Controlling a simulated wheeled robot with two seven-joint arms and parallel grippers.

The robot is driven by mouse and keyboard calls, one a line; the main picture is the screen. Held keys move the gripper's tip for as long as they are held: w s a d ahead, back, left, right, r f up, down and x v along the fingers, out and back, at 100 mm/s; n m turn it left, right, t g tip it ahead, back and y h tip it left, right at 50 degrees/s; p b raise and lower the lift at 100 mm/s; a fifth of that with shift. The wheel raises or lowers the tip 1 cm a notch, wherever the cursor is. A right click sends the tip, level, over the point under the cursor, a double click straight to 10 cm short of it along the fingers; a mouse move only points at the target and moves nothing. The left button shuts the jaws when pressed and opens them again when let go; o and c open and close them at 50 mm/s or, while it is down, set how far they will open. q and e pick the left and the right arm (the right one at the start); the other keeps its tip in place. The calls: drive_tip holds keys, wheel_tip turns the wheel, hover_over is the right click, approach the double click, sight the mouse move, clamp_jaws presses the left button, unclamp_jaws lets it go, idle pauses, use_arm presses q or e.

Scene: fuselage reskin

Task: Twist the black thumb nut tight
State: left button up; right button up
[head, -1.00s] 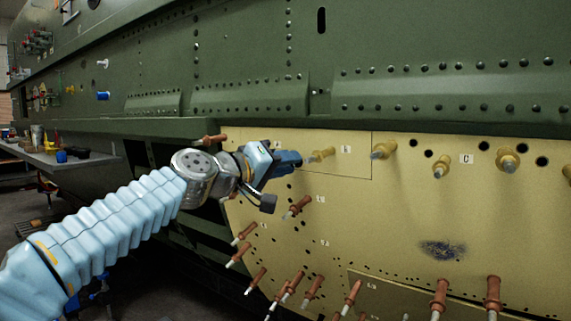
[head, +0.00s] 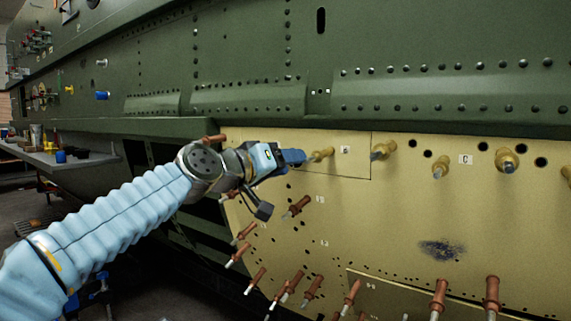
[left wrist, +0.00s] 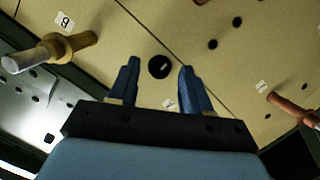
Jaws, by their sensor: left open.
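The black thumb nut (left wrist: 159,67) shows in the left wrist view as a small dark disc with a pale mark, against the yellow-green skin panel (left wrist: 120,75). A label (left wrist: 169,103) sits just below it. My left gripper (left wrist: 158,68) is open, with one blue finger on each side of the nut. I cannot tell whether the fingers touch it. In the head view my left gripper (head: 298,157) points at the panel's upper left, and its fingers hide the nut there. My right gripper is not in view.
A gold fastener (head: 322,154) sticks out just right of my left gripper; it also shows in the left wrist view (left wrist: 48,52). More gold fasteners (head: 383,150) line the upper panel. Several copper-coloured pins (head: 298,206) project below. A shelf (head: 60,158) stands at left.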

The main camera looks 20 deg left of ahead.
use_arm(q)
drive_tip(key=shift+s, duration=0.1)
drive_tip(key=b+v, duration=0.4)
drive_tip(key=v, duration=0.9)
drive_tip(key=shift+s+a, duration=0.15)
drive_tip(key=shift+s, duration=0.1)
drive_tip(key=shift+r, duration=0.1)
